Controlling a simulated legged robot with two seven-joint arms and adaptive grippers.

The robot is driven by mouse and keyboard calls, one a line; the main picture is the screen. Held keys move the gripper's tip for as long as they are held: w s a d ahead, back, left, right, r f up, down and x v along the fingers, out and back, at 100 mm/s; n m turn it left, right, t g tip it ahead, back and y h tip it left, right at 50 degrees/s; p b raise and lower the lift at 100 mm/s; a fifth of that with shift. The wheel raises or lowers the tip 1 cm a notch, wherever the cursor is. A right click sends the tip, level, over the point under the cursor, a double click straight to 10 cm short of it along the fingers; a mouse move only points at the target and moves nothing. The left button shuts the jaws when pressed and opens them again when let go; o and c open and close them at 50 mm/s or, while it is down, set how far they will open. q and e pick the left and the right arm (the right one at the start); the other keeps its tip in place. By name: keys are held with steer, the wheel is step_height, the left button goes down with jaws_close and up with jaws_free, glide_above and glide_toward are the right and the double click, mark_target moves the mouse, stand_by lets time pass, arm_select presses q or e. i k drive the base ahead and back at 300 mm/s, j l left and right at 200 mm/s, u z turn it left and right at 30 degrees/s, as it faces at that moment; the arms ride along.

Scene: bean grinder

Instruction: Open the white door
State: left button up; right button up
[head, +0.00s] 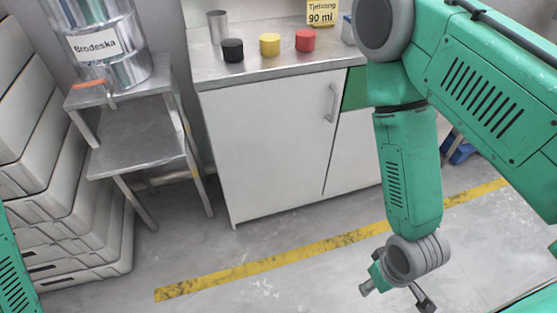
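The white door (265,148) is the front of a low cabinet under a steel counter. It looks shut, with a grey vertical bar handle (332,103) near its upper right edge. My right gripper (395,299) hangs low over the floor, to the right of the door and below the handle, apart from both. Its two fingers are spread and nothing is between them. My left gripper is out of view; only a bit of green arm shows at the lower left edge.
A steel counter (275,70) carries a black lid (232,50), a yellow lid (270,44), a red lid (305,40) and a metal cup (217,26). A metal stand (140,135) with a steel container (105,45) stands left. Floor before the door is clear, crossed by a yellow line (280,260).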

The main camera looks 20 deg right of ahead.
mark_target(272, 139)
steer(key=z, duration=0.8)
steer(key=i+l+z, duration=0.2)
steer(key=l+z, duration=0.25)
steer(key=i+l+z, duration=0.2)
steer(key=z, duration=0.2)
